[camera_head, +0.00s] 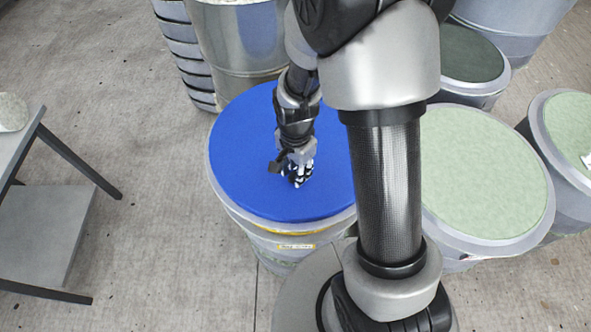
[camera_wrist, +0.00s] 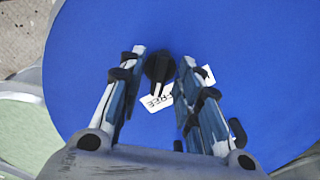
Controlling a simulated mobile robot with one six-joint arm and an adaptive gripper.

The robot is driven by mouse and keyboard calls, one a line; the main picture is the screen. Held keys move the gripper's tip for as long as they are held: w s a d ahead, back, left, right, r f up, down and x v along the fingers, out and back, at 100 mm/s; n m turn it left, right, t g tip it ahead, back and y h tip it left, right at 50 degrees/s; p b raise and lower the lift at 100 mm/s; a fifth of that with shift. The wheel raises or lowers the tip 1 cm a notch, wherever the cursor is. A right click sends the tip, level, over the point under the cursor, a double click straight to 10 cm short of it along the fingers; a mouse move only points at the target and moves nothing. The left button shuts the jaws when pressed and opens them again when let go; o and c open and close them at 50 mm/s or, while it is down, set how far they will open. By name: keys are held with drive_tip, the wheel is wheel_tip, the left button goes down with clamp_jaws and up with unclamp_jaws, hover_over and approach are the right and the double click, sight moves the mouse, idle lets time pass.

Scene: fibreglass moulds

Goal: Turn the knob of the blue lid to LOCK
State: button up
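The blue lid (camera_head: 240,150) lies on a round grey drum; it fills most of the wrist view (camera_wrist: 260,60). A black knob (camera_wrist: 158,67) sits on the lid in the wrist view, its narrow pointer end towards a white label reading FREE (camera_wrist: 157,103). Another bit of white label (camera_wrist: 207,74) shows beside the right finger, mostly hidden, its text unreadable. My gripper (camera_wrist: 162,62) is open, with one finger on each side of the knob and gaps between. In the head view my gripper (camera_head: 299,176) is over the lid and hides the knob.
Drums with pale green lids (camera_head: 485,170) stand to the right, and a dark green-lidded one (camera_head: 470,55) behind. A tall metal drum (camera_head: 240,40) stands behind the blue lid. A grey table (camera_head: 22,135) is at left. Concrete floor between is clear.

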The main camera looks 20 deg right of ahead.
drive_tip(key=shift+c, duration=0.4)
clamp_jaws()
idle(0.4)
drive_tip(key=n, duration=0.8)
drive_tip(key=shift+n+p, duration=0.3)
drive_tip(key=n, duration=0.4)
drive_tip(key=shift+n, duration=2.2)
